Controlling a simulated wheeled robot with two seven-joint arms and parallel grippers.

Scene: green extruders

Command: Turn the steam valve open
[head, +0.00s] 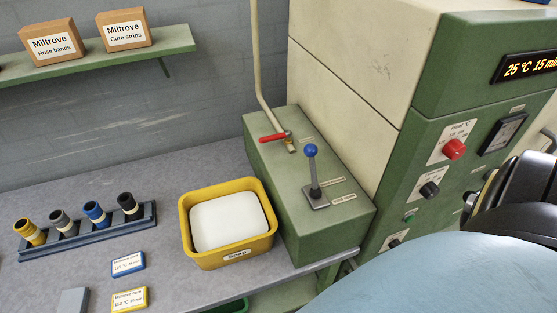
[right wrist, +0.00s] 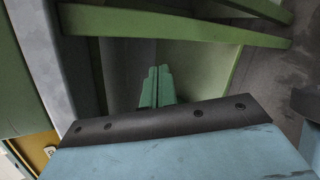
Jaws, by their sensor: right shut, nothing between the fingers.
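The steam valve appears to be the brass fitting with a red lever handle (head: 274,137) at the foot of a cream pipe (head: 256,60) in the head view. It sits on top of a green box (head: 278,173). The red handle lies flat and points left, crosswise to the pipe. No gripper is near it. My right gripper (right wrist: 157,86) shows in the right wrist view as two green fingers pressed together, empty, in front of green framework below the table edge. My left gripper is in neither view.
A blue-knobbed lever (head: 311,152) stands on the green box, right of the valve. A yellow bin (head: 187,220) with a white block is left of it. The green machine (head: 400,190) with knobs rises at right. A rack (head: 70,239) holds several nozzles.

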